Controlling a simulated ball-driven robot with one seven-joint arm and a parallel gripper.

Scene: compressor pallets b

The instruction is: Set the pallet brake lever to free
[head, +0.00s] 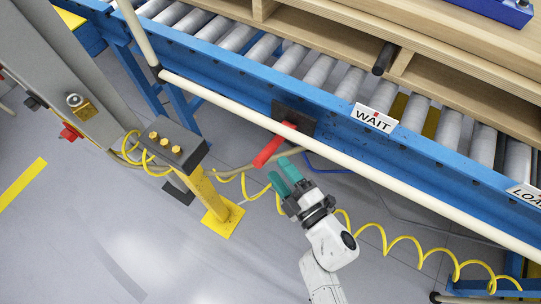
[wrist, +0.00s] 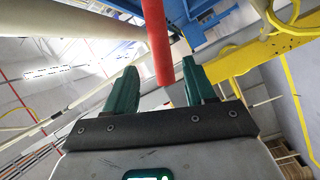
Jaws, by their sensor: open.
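The brake lever has a red handle (head: 268,151) that sticks out from a dark plate (head: 294,118) on the side of the blue conveyor frame. It slants down and to the left, under the cream rail, in the head view. My gripper (head: 284,172) is open, with green fingers, just below the handle's free end. In the wrist view the red handle (wrist: 157,42) hangs from the top, and its end lies between the two spread fingers of my gripper (wrist: 162,88), nearer the right one. I cannot tell whether anything touches.
A cream rail (head: 355,147) runs along the blue conveyor (head: 240,72). A wooden pallet (head: 440,55) rests on the rollers. A "WAIT" sign (head: 374,117) is on the frame. A coiled yellow hose (head: 405,243) lies right.

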